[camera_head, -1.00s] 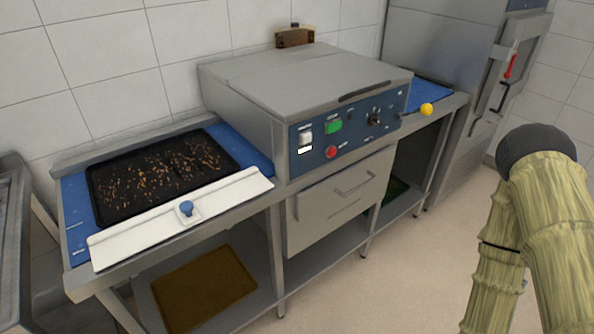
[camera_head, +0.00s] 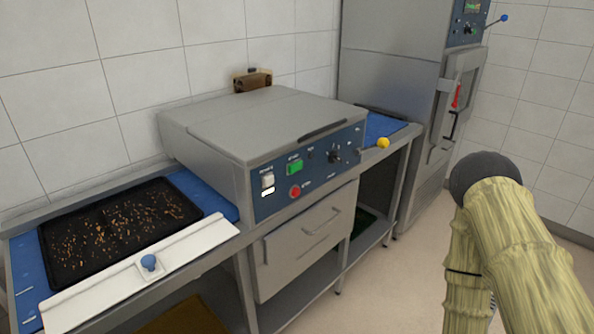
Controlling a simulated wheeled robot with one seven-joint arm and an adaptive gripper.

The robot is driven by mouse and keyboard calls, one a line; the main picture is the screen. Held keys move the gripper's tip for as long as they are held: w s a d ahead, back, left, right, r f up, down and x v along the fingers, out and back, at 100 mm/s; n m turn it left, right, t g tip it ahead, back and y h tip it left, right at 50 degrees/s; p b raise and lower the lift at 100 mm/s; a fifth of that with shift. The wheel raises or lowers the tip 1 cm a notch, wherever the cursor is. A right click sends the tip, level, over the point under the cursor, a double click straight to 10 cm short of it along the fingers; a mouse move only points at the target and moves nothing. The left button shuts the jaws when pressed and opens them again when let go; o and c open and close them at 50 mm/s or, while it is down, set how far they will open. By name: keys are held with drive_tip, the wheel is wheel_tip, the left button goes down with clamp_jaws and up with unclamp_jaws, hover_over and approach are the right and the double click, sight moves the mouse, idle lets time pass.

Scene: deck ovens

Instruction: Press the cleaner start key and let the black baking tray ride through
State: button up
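The black baking tray (camera_head: 112,228), strewn with brown crumbs, lies flat on the blue infeed belt (camera_head: 206,192) left of the grey cleaner (camera_head: 262,120). The cleaner's blue front panel (camera_head: 320,160) carries a green key (camera_head: 295,167), a red button (camera_head: 295,192), a white rocker switch (camera_head: 267,181) and a black knob (camera_head: 334,157). The labels are too small to read surely. My arm, in a pale yellow sleeve, shows at the lower right, apart from the cleaner. My gripper is not seen.
A white guide bar with a blue knob (camera_head: 149,262) runs along the belt's front edge. A yellow ball-ended lever (camera_head: 383,143) sticks out at the panel's right, near the blue outfeed belt (camera_head: 380,128). A tall steel oven (camera_head: 400,80) stands behind right. The floor in front is clear.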

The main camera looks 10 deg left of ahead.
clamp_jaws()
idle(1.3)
